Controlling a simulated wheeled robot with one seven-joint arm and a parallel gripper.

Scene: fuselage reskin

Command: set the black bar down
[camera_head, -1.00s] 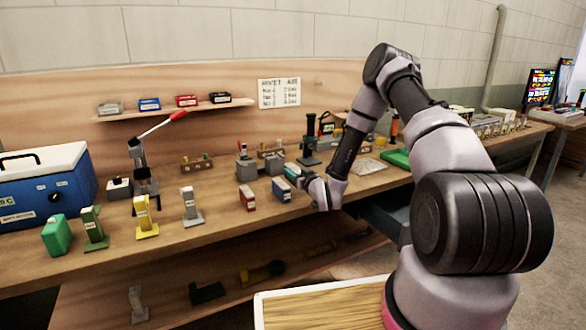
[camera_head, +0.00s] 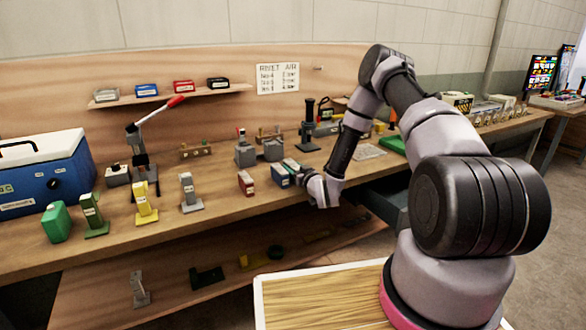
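My gripper (camera_head: 303,176) is low over the front edge of the workbench (camera_head: 225,205), right beside a blue block (camera_head: 280,176) with a white label. Its fingers are small and partly hidden by the wrist. I cannot tell whether they are open or shut. A small greenish-and-dark piece (camera_head: 291,164) shows at or just behind the fingertips. I cannot tell whether it is held. I cannot pick out the black bar for certain; it may be hidden at the fingers.
A red block (camera_head: 246,183) stands left of the blue one. Grey (camera_head: 189,192), yellow (camera_head: 144,204) and green (camera_head: 92,215) stands line the bench front. A blue-and-white cooler (camera_head: 40,172) fills the left end. Loose parts lie on the lower shelf (camera_head: 170,295).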

